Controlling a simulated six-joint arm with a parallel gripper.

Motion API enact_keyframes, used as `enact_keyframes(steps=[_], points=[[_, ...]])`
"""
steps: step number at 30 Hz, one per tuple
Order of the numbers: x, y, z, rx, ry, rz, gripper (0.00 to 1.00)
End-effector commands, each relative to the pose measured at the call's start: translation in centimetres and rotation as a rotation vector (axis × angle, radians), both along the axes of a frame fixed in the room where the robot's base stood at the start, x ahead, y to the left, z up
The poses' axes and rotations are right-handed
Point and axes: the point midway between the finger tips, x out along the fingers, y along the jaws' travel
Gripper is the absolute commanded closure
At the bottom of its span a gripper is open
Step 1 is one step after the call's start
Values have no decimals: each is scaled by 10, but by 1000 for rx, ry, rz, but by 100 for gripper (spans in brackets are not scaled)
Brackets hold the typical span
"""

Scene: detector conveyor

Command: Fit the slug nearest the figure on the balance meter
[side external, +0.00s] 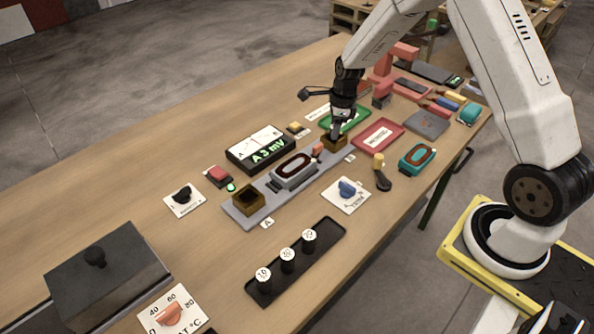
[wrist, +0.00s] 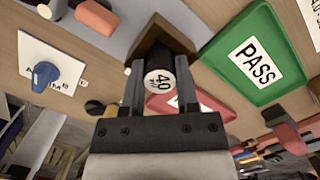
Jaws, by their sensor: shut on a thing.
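My gripper (side external: 341,130) is shut on a slug (wrist: 159,80), whose white top reads 40 in the wrist view. The fingers (wrist: 159,92) stand on both sides of it, at the brown square socket (wrist: 152,40) at the far end of the grey balance base. Whether the slug's lower end is inside that socket is hidden. The balance meter (side external: 262,148) is a black box with a white dial and green "A 3 mV". Several black slugs with white tops, one of them here (side external: 287,260), stand in the black rack (side external: 323,243). Another brown socket (side external: 248,199) is at the near end, marked A.
The green PASS tray (wrist: 251,55) and a red tray (side external: 377,135) lie beside the gripper. A blue knob (side external: 347,189) on a white card, a teal part (side external: 417,158) and a yellow-handled tool (side external: 380,172) are near the front edge. The table's left side is fairly clear.

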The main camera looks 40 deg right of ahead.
Motion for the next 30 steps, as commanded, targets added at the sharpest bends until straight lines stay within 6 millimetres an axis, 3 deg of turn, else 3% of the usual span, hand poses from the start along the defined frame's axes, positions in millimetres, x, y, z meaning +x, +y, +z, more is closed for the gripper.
enact_keyframes(steps=[5, 6, 9, 22, 30], points=[[0, 0, -3, 0, 0, 0, 100], [0, 0, -3, 1, 1, 0, 58], [0, 0, -3, 0, 0, 0, 26], [0, 0, -1, 0, 0, 0, 26], [-1, -2, 18, 0, -1, 0, 26]])
